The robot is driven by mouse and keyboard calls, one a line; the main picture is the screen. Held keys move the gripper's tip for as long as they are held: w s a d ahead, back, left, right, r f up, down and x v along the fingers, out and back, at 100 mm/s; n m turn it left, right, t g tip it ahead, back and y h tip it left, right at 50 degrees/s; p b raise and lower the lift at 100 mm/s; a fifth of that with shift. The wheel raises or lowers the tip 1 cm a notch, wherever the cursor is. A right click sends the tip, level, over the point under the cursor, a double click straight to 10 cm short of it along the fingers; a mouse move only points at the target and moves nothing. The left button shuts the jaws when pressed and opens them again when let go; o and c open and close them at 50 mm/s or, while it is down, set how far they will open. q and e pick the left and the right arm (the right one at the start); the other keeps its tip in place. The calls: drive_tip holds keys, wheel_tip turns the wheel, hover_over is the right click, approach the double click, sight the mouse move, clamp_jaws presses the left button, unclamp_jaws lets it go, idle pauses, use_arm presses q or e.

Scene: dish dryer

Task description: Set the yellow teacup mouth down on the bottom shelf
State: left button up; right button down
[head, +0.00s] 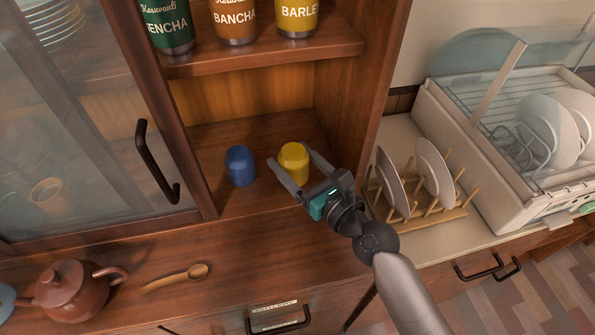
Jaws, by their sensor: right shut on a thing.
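The yellow teacup (293,160) is mouth down, its base facing up, at the bottom shelf (222,204) of the open cabinet. My right gripper (294,174) reaches in from the lower right with one finger on each side of the cup, shut on it. The cup looks at or very near the shelf surface; I cannot tell whether it touches. A blue teacup (240,166) stands mouth down on the shelf to its left, a small gap from the left finger. My left gripper is not in view.
Tea canisters (233,20) stand on the shelf above. The cabinet's right side wall is close to my gripper. A wooden plate rack (425,212) with plates and a dish dryer (480,170) are at right. A teapot (72,289) and wooden spoon (176,278) lie in front.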

drive_tip(key=w, duration=0.2)
drive_tip(key=w+a+b, duration=0.1)
drive_tip(key=w, duration=0.1)
drive_tip(key=shift+w, duration=0.2)
drive_tip(key=shift+w+f+b, duration=0.2)
drive_tip(key=shift+f+b, duration=0.1)
drive_tip(key=shift+b, duration=0.1)
drive_tip(key=shift+f+b, duration=0.55)
drive_tip(key=shift+f, duration=0.25)
drive_tip(key=shift+f+b, duration=0.35)
unclamp_jaws()
drive_tip(key=shift+s, duration=0.1)
